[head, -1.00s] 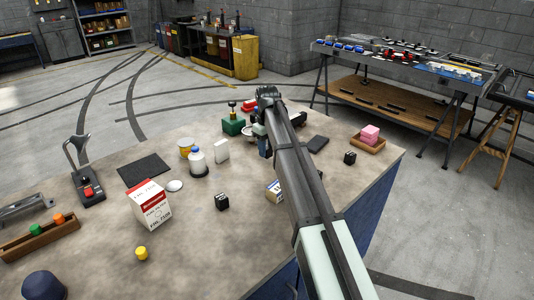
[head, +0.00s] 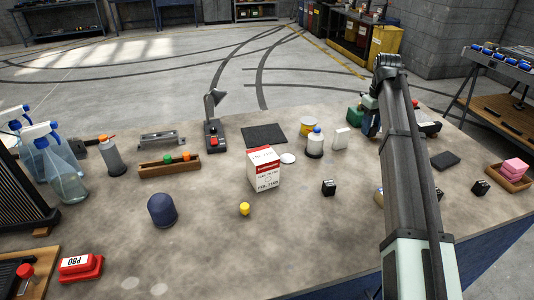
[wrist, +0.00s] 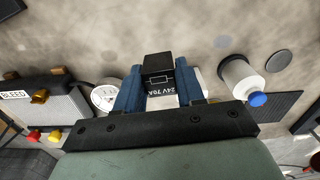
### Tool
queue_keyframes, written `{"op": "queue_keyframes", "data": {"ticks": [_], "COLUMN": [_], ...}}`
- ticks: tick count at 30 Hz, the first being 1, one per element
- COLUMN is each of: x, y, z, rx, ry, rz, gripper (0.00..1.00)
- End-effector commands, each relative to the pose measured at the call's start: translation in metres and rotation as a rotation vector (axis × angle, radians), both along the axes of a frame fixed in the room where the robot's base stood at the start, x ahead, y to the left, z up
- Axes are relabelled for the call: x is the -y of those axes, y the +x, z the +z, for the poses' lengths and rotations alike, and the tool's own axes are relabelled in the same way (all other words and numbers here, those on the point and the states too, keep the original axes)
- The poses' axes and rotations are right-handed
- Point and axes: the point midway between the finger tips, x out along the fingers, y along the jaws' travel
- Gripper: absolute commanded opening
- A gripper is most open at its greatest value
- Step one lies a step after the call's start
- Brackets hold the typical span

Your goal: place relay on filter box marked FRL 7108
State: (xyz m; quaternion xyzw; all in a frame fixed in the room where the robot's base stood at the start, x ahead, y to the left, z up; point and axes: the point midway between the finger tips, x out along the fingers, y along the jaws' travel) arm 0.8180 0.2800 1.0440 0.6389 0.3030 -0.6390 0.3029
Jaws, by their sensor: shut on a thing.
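My gripper (wrist: 158,90) is shut on a black relay (wrist: 158,66) with white print "24V 70A", its blue fingers on either side. In the head view my gripper (head: 370,118) is at the back right of the bench, partly hidden by my arm, and the relay cannot be made out there. The filter box (head: 263,172), white with a red top band, stands upright mid-bench, left of and nearer than my gripper. Its front print looks like FRL with a number, too small to read surely. Its top looks clear.
A white-and-blue bottle (head: 314,144) and a small white box (head: 341,138) stand between filter box and gripper.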

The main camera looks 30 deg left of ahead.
Motion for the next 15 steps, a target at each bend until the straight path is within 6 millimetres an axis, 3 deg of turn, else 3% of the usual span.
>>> {"op": "queue_keyframes", "data": {"ticks": [3,15], "x": [-0.045,-0.169], "y": [-0.020,-0.107], "z": [0.006,0.028], "rx": [0.001,0.001], "ry": [0.001,0.001], "rz": [0.060,0.248], "gripper": [0.08,0.08]}}
